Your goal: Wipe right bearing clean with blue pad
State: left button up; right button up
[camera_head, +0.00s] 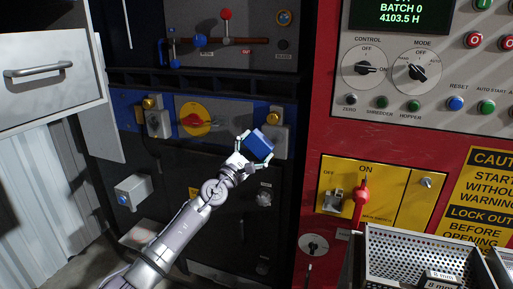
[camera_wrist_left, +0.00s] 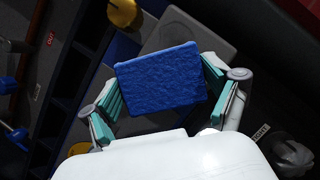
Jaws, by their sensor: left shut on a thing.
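My left gripper (camera_head: 250,152) is shut on the blue pad (camera_head: 259,145), with a finger on either side of it. The right bearing (camera_head: 280,136) is a grey block with a brass cap on the dark machine's blue band. The pad overlaps the bearing's left side in the head view; I cannot tell whether they touch. In the left wrist view the pad (camera_wrist_left: 160,78) sits between the teal fingers and hides part of the grey bearing block (camera_wrist_left: 190,34). My right gripper is not in view.
The left bearing (camera_head: 158,124) and a yellow disc with a red handle (camera_head: 195,119) are left of the pad. A pipe with a red-topped valve (camera_head: 226,15) runs above. A red control panel (camera_head: 330,125) stands to the right, with perforated trays (camera_head: 365,260) below.

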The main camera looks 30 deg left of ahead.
pick_arm(q)
jog(key=shift+w+a+b, duration=0.25)
jog(key=shift+w+b, duration=0.55)
jog(key=shift+w, duration=0.15)
